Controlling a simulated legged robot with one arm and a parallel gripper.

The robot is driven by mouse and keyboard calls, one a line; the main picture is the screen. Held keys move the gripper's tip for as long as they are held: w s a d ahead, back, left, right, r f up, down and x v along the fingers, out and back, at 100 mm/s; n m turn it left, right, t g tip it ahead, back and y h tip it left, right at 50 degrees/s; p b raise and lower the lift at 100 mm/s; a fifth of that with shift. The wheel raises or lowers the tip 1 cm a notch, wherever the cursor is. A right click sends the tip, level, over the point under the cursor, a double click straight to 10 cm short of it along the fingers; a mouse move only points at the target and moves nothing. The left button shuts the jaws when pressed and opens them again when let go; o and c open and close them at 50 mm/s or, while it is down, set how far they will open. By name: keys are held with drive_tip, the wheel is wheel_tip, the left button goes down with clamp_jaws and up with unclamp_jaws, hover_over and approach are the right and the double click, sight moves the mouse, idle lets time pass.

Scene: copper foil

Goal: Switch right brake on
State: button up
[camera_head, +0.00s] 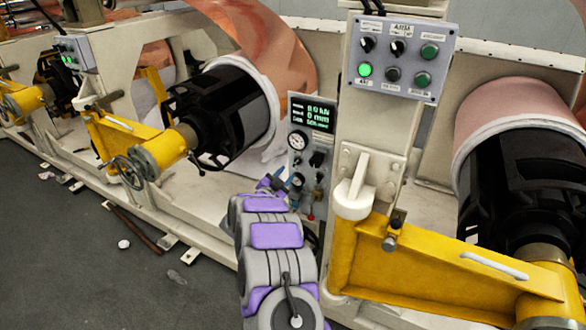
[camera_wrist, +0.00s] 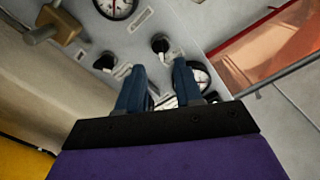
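A narrow grey control panel (camera_head: 311,150) stands left of the beige post in the head view, with a green-lit display, a round gauge (camera_head: 298,141) and dark knobs. In the wrist view, a black knob (camera_wrist: 160,44) sits on the panel beyond my fingertips, and another black knob (camera_wrist: 104,62) is to the left. Labels beside them are too small to read, so I cannot tell which control is the right brake. My gripper (camera_wrist: 160,82) faces the panel with its two blue fingers apart and nothing seen held. In the head view, my gripper (camera_head: 272,184) is close to the panel's left edge.
A button box (camera_head: 400,58) with a lit green button is on the post above. A yellow arm (camera_head: 440,270) and black roll core (camera_head: 515,180) are at right. Another black core (camera_head: 222,105) with copper foil is at left. A gauge (camera_wrist: 201,75) is beside my right finger.

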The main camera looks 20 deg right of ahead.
sight(294, 165)
drive_tip(key=shift+b+x, duration=0.4)
drive_tip(key=shift+x, duration=2.95)
clamp_jaws()
drive_tip(key=shift+p, duration=0.45)
drive_tip(key=shift+w+a+r+n+p, duration=0.1)
drive_tip(key=shift+r+n+p, duration=0.05)
drive_tip(key=shift+n+p, duration=5.65)
drive_tip(key=shift+n, duration=0.3)
